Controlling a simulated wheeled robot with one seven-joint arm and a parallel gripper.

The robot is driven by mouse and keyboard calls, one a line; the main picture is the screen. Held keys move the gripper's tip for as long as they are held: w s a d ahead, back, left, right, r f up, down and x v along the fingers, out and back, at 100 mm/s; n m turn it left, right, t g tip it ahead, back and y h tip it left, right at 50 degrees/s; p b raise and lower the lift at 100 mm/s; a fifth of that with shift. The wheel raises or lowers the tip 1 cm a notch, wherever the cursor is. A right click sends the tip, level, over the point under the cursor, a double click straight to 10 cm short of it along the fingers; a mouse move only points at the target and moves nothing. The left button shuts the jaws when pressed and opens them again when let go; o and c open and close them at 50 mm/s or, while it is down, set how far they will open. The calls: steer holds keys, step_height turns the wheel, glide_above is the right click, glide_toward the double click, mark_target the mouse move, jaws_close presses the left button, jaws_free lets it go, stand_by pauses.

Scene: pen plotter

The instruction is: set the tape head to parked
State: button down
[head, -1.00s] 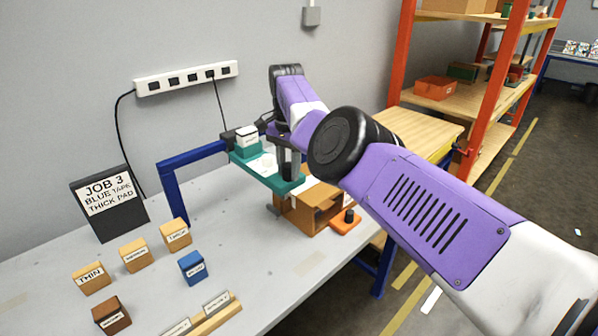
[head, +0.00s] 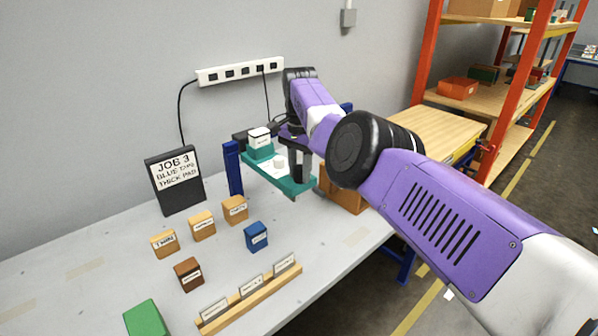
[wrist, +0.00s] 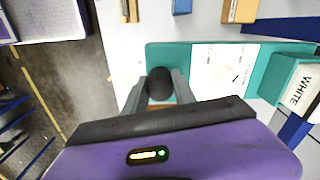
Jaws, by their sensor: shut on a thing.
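The teal carriage (head: 293,187), which looks like the tape head, lies along the blue frame, with a white-topped block labelled WHITE (wrist: 300,84) at one end and a white sheet (wrist: 222,70) on it. My gripper (wrist: 160,79) is shut on a black round knob (wrist: 159,84) at the other end of the carriage. In the head view my gripper (head: 299,166) stands over the carriage's near side; my wrist partly hides the carriage and the knob there.
A blue post (head: 233,168) stands left of the carriage. A brown box (head: 343,190) stands right of it. Labelled wooden blocks (head: 202,226), a blue block (head: 256,237) and a card rack (head: 250,298) lie on the bench (head: 105,250). A JOB 3 sign (head: 175,180) stands behind.

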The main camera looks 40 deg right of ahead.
steer(key=shift+a, duration=0.25)
steer(key=c, duration=1)
jaws_free()
steer(key=shift+r, duration=0.15)
steer(key=shift+d+r, duration=0.1)
steer(key=shift+r, duration=0.25)
step_height(320, 180, up, 7)
steer(key=shift+f+b, duration=0.1)
steer(key=shift+b, duration=0.2)
